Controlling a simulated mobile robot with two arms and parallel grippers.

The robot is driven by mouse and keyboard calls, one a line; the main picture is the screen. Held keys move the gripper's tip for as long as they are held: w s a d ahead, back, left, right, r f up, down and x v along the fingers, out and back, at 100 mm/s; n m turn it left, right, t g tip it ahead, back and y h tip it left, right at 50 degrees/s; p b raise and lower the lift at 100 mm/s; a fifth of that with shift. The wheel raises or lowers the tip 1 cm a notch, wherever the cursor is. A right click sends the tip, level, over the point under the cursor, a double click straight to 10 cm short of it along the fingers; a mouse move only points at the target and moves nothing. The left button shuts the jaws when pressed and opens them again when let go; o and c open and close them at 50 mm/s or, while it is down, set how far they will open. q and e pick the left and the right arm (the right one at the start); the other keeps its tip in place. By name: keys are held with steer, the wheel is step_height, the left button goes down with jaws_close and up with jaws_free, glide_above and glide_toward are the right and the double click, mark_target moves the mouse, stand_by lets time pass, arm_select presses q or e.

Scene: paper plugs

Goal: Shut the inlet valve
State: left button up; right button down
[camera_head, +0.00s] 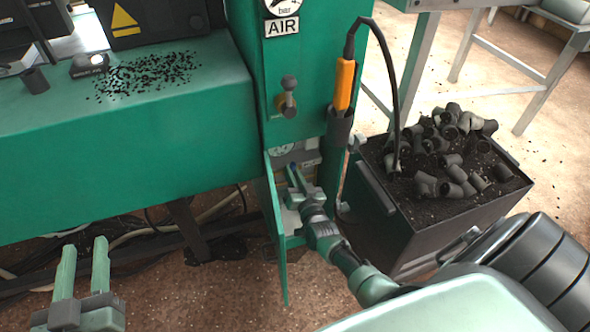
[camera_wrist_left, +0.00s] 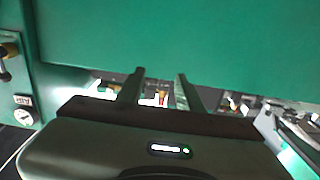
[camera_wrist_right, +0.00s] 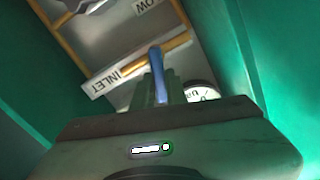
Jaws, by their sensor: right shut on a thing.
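My right gripper (camera_head: 297,182) reaches into the open compartment low in the green cabinet. In the right wrist view it is shut on a blue valve lever (camera_wrist_right: 157,75). The lever stands across a yellow pipe (camera_wrist_right: 175,44), beside an upside-down INLET label (camera_wrist_right: 112,80). A small gauge (camera_wrist_right: 203,93) is just right of the lever. The valve body is mostly hidden behind the fingers. My left gripper (camera_head: 83,243) is open and empty, low in front of the green bench; it also shows in the left wrist view (camera_wrist_left: 160,78).
The green cabinet (camera_head: 242,48) has a knob (camera_head: 288,97) and an AIR label (camera_head: 282,27). Its open door (camera_head: 274,235) stands left of my right arm. A dark bin (camera_head: 390,222) of grey fittings is close on the right. The green bench (camera_head: 120,165) holds spilled black bits.

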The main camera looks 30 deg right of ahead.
arm_select(q)
step_height(320, 180, down, 7)
steer(key=s+a+g+y+p, duration=0.1)
steer(key=s+g, duration=0.1)
steer(key=g, duration=0.2)
steer(key=shift+a+f, duration=0.15)
steer(key=shift+a, duration=0.15)
arm_select(e)
steer(key=shift+w+a+n, duration=0.1)
steer(key=shift+a+n, duration=0.2)
steer(key=shift+n, duration=0.8)
steer(key=shift+a+n, duration=0.3)
steer(key=shift+n, duration=0.8)
arm_select(q)
steer(key=shift+s, duration=0.1)
arm_select(e)
steer(key=c, duration=1.4)
jaws_free()
steer(key=shift+c, duration=0.2)
